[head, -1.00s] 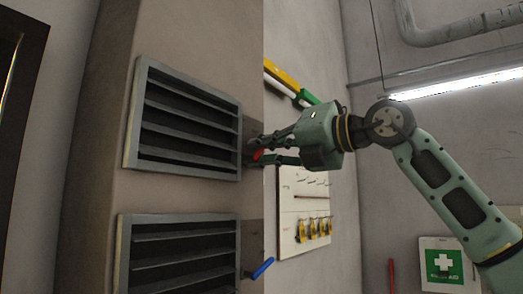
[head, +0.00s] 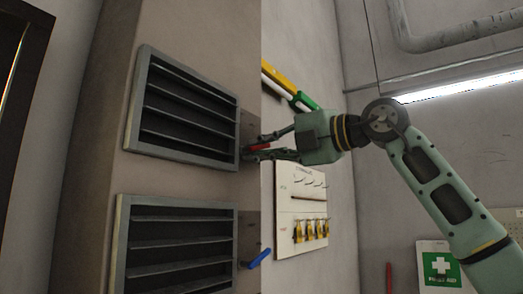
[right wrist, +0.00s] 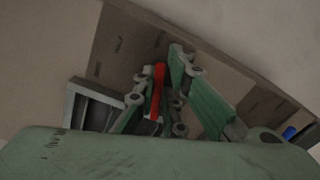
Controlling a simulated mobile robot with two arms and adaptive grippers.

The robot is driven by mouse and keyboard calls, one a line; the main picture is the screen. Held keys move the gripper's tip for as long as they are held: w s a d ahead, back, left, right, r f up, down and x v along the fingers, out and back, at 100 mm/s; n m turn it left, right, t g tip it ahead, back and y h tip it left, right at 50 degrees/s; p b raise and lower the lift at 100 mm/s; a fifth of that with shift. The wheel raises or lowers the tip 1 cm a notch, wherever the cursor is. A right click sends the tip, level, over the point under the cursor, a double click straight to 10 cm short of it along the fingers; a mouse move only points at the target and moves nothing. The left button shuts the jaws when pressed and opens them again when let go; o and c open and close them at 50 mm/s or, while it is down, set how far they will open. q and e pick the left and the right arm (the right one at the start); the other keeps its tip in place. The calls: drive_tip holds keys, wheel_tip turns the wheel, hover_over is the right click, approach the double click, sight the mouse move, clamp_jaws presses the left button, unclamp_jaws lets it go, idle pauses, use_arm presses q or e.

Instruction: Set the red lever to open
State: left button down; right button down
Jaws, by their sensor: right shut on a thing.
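The red lever (head: 258,147) sticks out from the side face of the louvred column, beside the upper vent, and lies close to level in the head view. My right gripper (head: 268,147) comes from the right and is shut on the red lever, with its fingers above and below it. In the right wrist view the red lever (right wrist: 157,90) shows between the two green fingers (right wrist: 165,95). The lever's pivot is partly hidden by the fingers. My left gripper is not in view.
A blue lever (head: 260,258) sits lower on the same column, beside the lower vent (head: 122,250). The upper vent (head: 132,105) is close to my fingertips. Behind is a white board (head: 287,240) with yellow padlocks. A first aid sign (head: 440,268) hangs at right.

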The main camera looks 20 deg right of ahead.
drive_tip(key=shift+s+d+r, duration=0.1)
drive_tip(key=shift+s+r, duration=0.05)
drive_tip(key=shift+r, duration=0.15)
drive_tip(key=c, duration=1.9)
unclamp_jaws()
drive_tip(key=shift+o, duration=0.2)
drive_tip(key=shift+s, duration=0.1)
drive_tip(key=shift+f, duration=0.1)
drive_tip(key=v, duration=1.2)
